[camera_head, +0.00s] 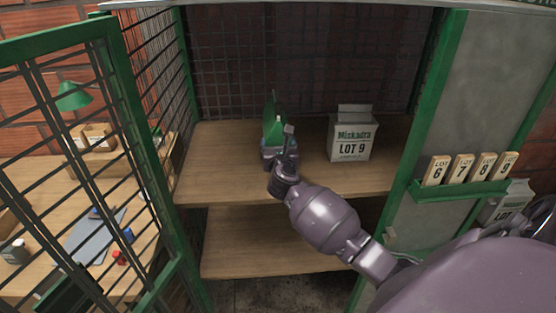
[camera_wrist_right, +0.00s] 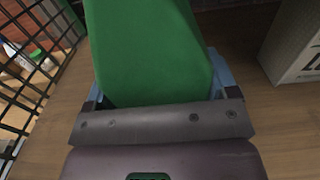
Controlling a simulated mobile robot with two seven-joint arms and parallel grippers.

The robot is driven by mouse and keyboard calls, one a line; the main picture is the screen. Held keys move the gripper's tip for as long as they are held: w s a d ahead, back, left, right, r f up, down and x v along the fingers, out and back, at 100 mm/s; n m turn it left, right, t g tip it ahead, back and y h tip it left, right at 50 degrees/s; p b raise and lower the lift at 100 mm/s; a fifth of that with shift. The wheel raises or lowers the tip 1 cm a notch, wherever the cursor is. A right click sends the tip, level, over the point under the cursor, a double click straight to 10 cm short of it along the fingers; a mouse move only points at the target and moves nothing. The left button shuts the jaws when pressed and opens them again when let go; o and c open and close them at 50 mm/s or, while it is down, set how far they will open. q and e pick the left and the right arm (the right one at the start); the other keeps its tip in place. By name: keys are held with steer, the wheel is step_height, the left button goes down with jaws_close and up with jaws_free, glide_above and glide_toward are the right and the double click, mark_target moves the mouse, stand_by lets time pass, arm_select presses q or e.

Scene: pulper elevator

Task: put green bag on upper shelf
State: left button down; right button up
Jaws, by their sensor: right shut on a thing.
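The green bag (camera_head: 272,121) is above or on the upper shelf (camera_head: 225,145), left of its middle; I cannot tell whether it touches the boards. My right gripper (camera_head: 279,154) is shut on the bag, and my arm reaches in from the lower right. In the right wrist view the bag (camera_wrist_right: 150,50) fills the upper middle, between the blue-grey fingers of the gripper (camera_wrist_right: 160,92). Its lower part is hidden by the gripper. My left gripper is not in view.
A white bag marked LOT 9 (camera_head: 352,136) stands to the right on the upper shelf. The lower shelf (camera_head: 240,245) is bare where visible. A green-framed mesh door (camera_head: 120,130) stands at the left. Number tags (camera_head: 462,168) sit on a green ledge at the right.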

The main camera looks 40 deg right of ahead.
steer(key=shift+f+b, duration=0.5)
steer(key=shift+f, duration=1.65)
steer(key=shift+f, duration=0.2)
steer(key=o, duration=1.7)
